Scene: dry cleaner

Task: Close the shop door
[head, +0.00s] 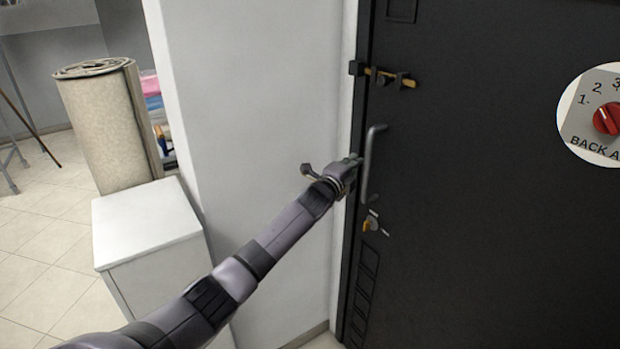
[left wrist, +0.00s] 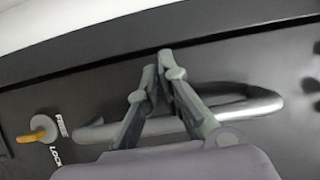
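The dark shop door (head: 490,200) fills the right of the head view, its left edge beside the white wall. I cannot tell whether it sits fully in its frame. A grey bar handle (head: 371,165) stands near that edge; it also shows in the left wrist view (left wrist: 258,106). My left gripper (head: 353,160) is at the handle's left side. In the left wrist view its fingertips (left wrist: 158,75) are almost together, with the bar crossing behind the fingers and no clear grasp on it. My right gripper is not in view.
A bolt (head: 385,77) sits above the handle and a lock knob (head: 372,223) below it, marked FREE and LOCK. A white wall (head: 260,90), white box (head: 150,222) and rolled carpet (head: 105,125) stand left. A round inset shows a red dial (head: 607,118).

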